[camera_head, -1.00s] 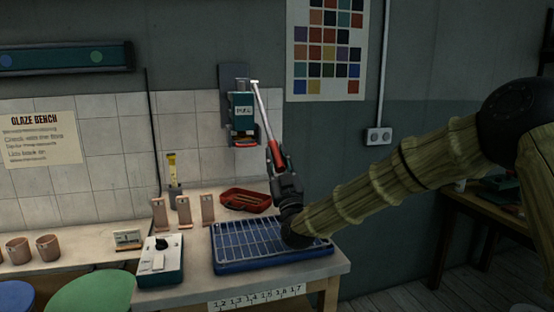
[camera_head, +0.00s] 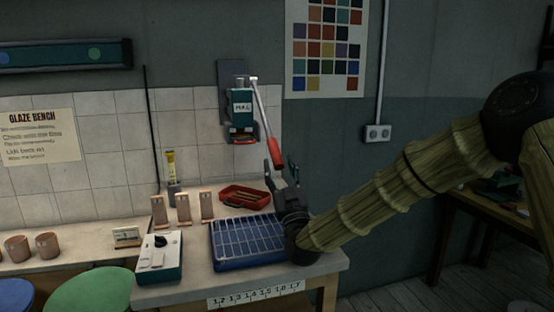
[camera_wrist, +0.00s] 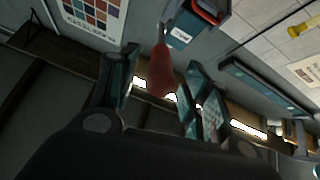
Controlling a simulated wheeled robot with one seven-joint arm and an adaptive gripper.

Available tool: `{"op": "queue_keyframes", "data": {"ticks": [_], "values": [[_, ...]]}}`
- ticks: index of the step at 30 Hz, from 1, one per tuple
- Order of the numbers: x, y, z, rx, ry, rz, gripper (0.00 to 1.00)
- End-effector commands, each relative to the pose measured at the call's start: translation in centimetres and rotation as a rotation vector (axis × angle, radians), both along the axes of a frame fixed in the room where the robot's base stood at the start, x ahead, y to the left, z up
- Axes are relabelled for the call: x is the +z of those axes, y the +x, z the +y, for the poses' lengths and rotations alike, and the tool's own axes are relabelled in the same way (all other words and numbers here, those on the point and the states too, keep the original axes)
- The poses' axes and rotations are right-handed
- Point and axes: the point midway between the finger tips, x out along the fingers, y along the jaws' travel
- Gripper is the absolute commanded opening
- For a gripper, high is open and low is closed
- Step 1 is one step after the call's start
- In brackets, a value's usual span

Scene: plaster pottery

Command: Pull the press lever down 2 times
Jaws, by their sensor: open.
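The press (camera_head: 241,105) is a teal box marked PULL on a grey wall plate. Its lever is a pale rod (camera_head: 261,105) sloping down to the right from the top of the press, ending in a red handle (camera_head: 271,152). My gripper (camera_head: 281,168) is open just at the lower end of the handle, with its fingers pointing up. In the wrist view the red handle (camera_wrist: 163,72) lies between the spread fingers, with gaps on both sides. The press (camera_wrist: 180,37) shows beyond it. Whether a finger touches the handle cannot be told.
A blue rack (camera_head: 245,240) lies on the bench below my gripper. A red tray (camera_head: 243,195), several upright tiles (camera_head: 183,208) and a switch box (camera_head: 160,258) stand near it.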

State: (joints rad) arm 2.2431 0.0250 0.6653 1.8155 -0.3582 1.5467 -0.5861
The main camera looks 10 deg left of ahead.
Motion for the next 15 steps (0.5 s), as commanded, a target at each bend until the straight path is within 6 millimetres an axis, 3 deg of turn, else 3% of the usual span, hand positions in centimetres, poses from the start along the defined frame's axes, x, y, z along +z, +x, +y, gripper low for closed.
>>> {"op": "queue_keyframes", "data": {"ticks": [9, 15], "values": [[-3.2, -3.8, -2.2, 0.001, -0.001, 0.001, 0.48], [-4.2, -5.0, -2.8, 0.001, -0.001, 0.001, 0.48]]}}
